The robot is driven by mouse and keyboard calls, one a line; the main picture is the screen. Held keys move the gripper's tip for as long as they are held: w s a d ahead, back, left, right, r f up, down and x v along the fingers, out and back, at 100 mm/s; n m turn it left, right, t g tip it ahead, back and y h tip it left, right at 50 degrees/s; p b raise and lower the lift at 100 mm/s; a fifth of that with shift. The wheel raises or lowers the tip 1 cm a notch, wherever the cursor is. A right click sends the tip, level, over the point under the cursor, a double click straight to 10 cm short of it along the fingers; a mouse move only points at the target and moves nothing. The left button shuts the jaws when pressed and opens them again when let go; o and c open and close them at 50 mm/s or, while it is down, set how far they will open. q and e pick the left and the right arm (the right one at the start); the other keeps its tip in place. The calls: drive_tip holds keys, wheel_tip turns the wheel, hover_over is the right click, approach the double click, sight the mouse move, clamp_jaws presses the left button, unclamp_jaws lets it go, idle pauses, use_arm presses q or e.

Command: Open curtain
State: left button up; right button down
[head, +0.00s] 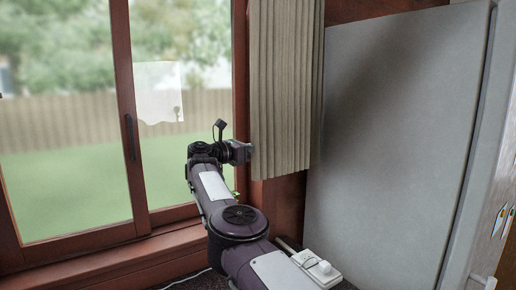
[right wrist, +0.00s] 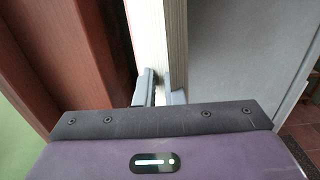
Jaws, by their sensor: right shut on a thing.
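The beige pleated curtain (head: 283,90) hangs bunched at the right side of the window, over the wooden frame. My right gripper (head: 246,152) is at the curtain's lower left edge, shut on it. In the right wrist view the curtain (right wrist: 162,40) runs up as a narrow pale strip, its edge between the two grey fingers of my right gripper (right wrist: 158,92). The window (head: 75,130) to the left is uncovered. My left gripper is not in view.
A large grey cabinet or fridge side (head: 395,140) stands close to the right of the curtain. The wooden window sill (head: 100,262) runs below. A white power strip (head: 317,268) lies beside my right arm. A dark handle (head: 130,137) is on the window frame.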

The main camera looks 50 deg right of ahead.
drive_tip(key=shift+f, duration=0.1)
drive_tip(key=c, duration=1.5)
unclamp_jaws()
drive_tip(key=b+v, duration=0.3)
drive_tip(key=v, duration=0.4)
drive_tip(key=shift+a, duration=0.35)
